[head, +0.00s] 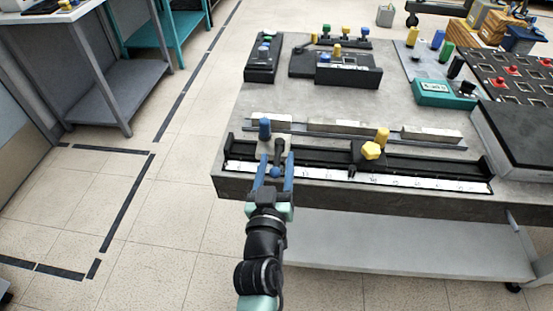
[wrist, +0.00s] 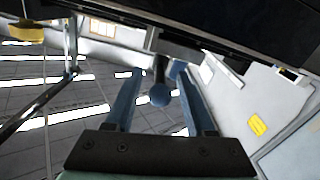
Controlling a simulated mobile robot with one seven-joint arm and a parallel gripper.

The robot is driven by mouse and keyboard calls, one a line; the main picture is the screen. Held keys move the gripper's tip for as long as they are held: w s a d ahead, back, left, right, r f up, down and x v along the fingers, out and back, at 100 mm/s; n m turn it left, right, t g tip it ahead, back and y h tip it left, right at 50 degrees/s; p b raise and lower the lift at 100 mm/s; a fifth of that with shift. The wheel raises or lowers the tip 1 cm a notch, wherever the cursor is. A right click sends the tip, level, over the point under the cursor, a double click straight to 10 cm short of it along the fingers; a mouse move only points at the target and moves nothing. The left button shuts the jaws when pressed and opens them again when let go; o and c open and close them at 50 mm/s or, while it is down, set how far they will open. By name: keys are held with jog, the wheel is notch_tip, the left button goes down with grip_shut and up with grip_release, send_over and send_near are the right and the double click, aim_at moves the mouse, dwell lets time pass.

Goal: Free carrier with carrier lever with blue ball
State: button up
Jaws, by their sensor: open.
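The carrier lever is a short black rod ending in a blue ball (head: 276,172), at the left end of a black rail with a white scale (head: 420,182). A blue knob (head: 265,127) stands on the left carrier there; my gripper hides part of this carrier. My gripper (head: 276,160) is open, its two blue fingers on either side of the lever. In the wrist view, the blue ball (wrist: 160,97) hangs between the spread fingers of my gripper (wrist: 160,73), with a visible gap to each finger.
A second carrier with yellow knobs (head: 371,151) and a black lever sits further right on the rail. Metal bars (head: 340,128) lie behind the rail. Black fixtures (head: 335,68) and a teal meter (head: 445,94) stand further back. The floor left of the table is clear.

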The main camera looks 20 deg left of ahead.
grip_shut()
dwell(0.3)
dwell(1.2)
